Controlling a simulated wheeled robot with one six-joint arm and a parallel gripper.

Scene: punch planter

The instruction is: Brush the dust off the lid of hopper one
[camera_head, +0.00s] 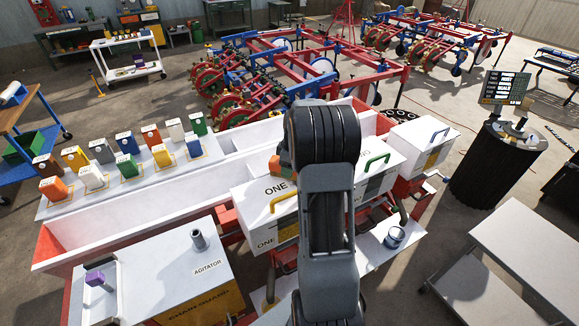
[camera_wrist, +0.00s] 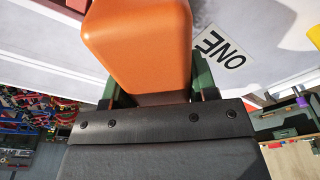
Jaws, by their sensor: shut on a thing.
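Hopper one (camera_head: 262,235) is a white box left of my arm in the head view, with "ONE" on its front. Its white lid (camera_head: 248,193) is down, bears a yellow handle (camera_head: 283,202) and a second "ONE" label. That label (camera_wrist: 222,48) also shows in the wrist view. My gripper (camera_wrist: 158,97) is shut on an orange block (camera_wrist: 140,40), perhaps the brush's body; no bristles are visible. The block (camera_head: 281,167) also shows beside my arm at the lid's far edge. I cannot tell whether it touches the lid. No dust can be made out.
A hopper with a green handle (camera_head: 377,160) stands right of hopper one, partly behind my arm. A white trough (camera_head: 150,220) runs behind hopper one. A can (camera_head: 394,237) stands on a white shelf. The agitator box (camera_head: 160,280) is front left.

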